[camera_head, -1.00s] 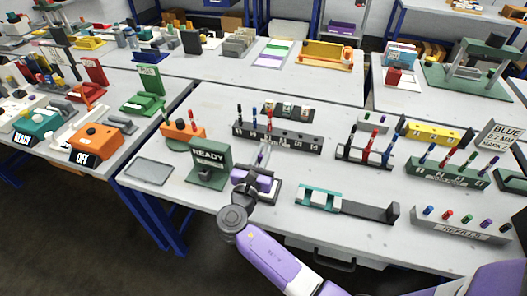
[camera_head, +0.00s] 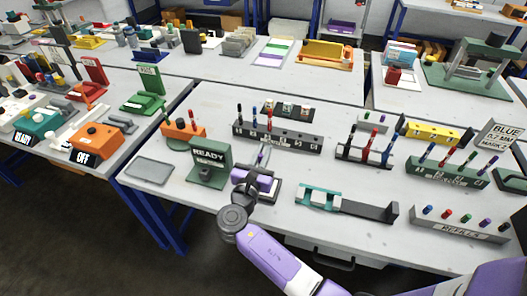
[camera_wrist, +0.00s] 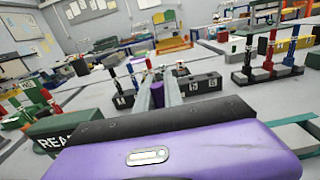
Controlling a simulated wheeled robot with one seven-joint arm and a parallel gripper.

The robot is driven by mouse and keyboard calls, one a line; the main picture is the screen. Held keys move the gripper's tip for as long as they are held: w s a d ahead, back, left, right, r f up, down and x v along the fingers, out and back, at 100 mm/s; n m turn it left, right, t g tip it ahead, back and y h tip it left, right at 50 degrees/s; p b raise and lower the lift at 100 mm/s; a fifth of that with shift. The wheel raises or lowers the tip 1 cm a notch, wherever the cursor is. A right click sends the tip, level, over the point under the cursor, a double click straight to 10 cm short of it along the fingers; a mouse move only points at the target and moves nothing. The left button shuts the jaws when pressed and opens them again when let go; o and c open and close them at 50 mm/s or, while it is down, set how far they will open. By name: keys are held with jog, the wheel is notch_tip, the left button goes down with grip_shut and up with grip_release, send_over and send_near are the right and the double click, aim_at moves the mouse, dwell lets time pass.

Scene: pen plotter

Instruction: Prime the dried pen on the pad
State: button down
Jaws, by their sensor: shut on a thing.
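My gripper (camera_head: 263,158) is low over the front left of the middle table, just right of a green stand with a READY sign (camera_head: 209,154). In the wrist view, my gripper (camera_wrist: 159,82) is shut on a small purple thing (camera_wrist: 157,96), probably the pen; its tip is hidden. A dark-framed pad with a pale top (camera_head: 273,189) lies beside and partly behind my wrist. I cannot tell whether the pen touches it.
A dark pen rack (camera_head: 290,143) stands behind my gripper, with another pen rack (camera_head: 364,157) to the right. A teal and dark fixture (camera_head: 345,205) lies at the front right. A grey tray (camera_head: 149,172) is at the left edge.

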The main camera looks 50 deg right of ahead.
jog(key=shift+r+p, duration=0.3)
jog(key=shift+r, duration=0.2)
jog(key=shift+s+d+p, duration=0.2)
jog(key=shift+s+p, duration=0.1)
jog(key=shift+s, duration=0.2)
jog(key=shift+s+d+p, duration=0.15)
jog(key=shift+s+p, duration=0.1)
jog(key=shift+s, duration=0.2)
jog(key=shift+f+b, duration=0.6)
jog(key=shift+f, duration=0.35)
jog(key=shift+r, duration=0.1)
